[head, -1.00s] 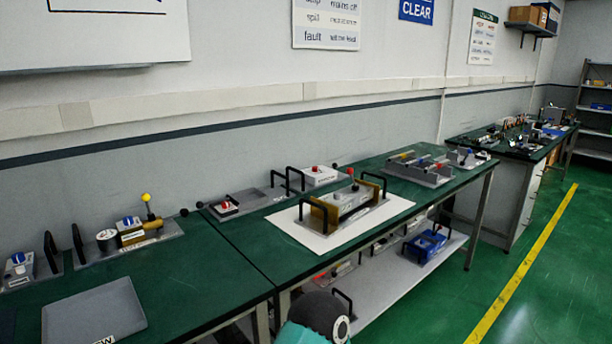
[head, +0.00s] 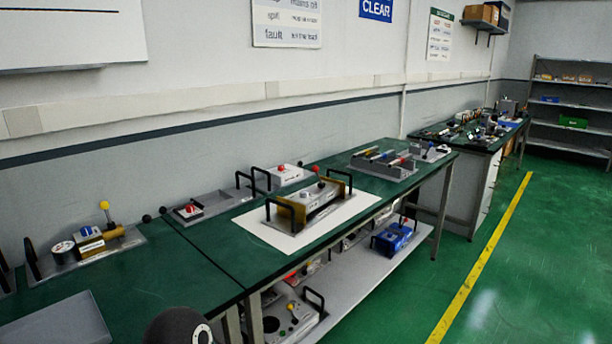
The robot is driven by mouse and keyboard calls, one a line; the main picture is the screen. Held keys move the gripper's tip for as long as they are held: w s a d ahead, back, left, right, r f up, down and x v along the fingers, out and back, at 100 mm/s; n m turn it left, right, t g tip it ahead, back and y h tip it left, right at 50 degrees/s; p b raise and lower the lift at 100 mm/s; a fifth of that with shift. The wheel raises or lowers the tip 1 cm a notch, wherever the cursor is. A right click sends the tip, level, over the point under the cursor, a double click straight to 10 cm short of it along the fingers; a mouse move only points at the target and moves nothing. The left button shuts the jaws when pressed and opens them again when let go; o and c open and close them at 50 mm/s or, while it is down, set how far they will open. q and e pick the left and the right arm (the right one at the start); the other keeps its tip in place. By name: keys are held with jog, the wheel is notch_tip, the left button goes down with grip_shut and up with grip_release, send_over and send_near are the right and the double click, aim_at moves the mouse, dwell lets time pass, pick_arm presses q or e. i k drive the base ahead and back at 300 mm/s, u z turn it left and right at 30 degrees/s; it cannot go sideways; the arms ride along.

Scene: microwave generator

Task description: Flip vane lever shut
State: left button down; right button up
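A lever with a yellow ball knob (head: 104,206) stands upright on a brass-coloured fitting (head: 112,232) at the left of the bench. Black ball knobs (head: 146,218) show beside it, at the end of thin rods. A grey device with brass end plates and black handles (head: 316,198) sits on a white mat (head: 256,226) and has a red knob on top. I cannot tell which of these is the vane lever. Neither gripper is in view; a dark rounded part of my own arm (head: 178,328) shows at the bottom edge.
The green-topped bench (head: 175,270) runs along the wall, with a grey tray (head: 60,325) at front left. A lower shelf (head: 350,275) holds a blue unit (head: 393,237) and other devices. Green floor (head: 540,270) with a yellow line (head: 490,240) is clear at right.

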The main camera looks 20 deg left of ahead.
aim_at(315, 170)
jog(key=u, duration=0.1)
jog(key=i, duration=1)
jog(key=z, duration=0.1)
